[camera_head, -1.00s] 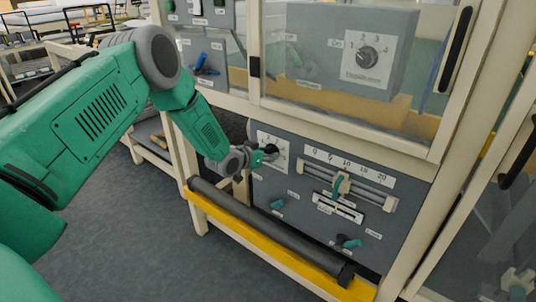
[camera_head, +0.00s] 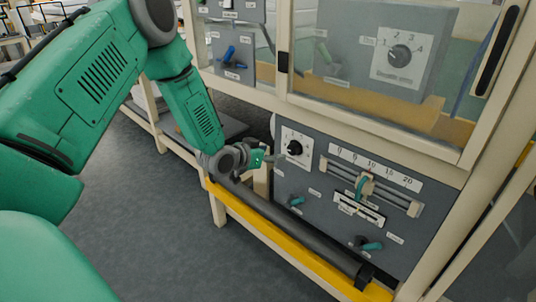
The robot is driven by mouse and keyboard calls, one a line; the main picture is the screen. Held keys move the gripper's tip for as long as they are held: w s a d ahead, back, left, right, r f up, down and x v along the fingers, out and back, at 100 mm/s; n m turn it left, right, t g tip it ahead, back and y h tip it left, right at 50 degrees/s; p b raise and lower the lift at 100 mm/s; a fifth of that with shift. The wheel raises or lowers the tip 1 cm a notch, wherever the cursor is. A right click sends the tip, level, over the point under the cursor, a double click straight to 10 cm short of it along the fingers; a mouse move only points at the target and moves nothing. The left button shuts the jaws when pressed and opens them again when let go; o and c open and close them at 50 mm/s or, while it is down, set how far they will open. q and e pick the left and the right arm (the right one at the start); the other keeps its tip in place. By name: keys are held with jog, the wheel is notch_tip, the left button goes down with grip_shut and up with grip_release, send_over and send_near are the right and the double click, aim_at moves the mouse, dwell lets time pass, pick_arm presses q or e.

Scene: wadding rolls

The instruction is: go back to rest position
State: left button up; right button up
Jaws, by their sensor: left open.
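My left gripper (camera_head: 280,158) is in front of the grey control panel (camera_head: 325,215), low and left of a black rotary knob (camera_head: 295,147) on a white dial plate. It is small in the view, with open jaws, and nothing shows between them. The knob is uncovered, and there appears to be a small gap between it and the gripper. My green left arm comes in from the left. My right gripper is not in the view.
A slider (camera_head: 364,186) on rails sits right of the knob, with teal handles (camera_head: 296,201) (camera_head: 371,245) below. A dark roller (camera_head: 300,235) and yellow bar (camera_head: 290,255) run along the front. Clear grey floor (camera_head: 150,235) lies left.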

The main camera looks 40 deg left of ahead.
pick_arm(q)
jog(key=shift+v, duration=0.85)
jog(key=shift+f, duration=0.1)
jog(key=s+d+f+g, duration=0.4)
jog(key=s+d+f, duration=0.25)
jog(key=s, duration=0.25)
jog(key=s+d+f+g, duration=0.3)
jog(key=s+d+f, duration=0.3)
jog(key=s+f, duration=0.25)
jog(key=s+d+f+g, duration=0.1)
jog(key=s+g, duration=0.2)
jog(key=s, duration=0.7)
jog(key=s+d+f+g+y, duration=0.1)
jog(key=s+d+f+g, duration=0.1)
jog(key=s, duration=0.8)
jog(key=shift+d+f+g, duration=0.25)
jog(key=shift+g, duration=0.15)
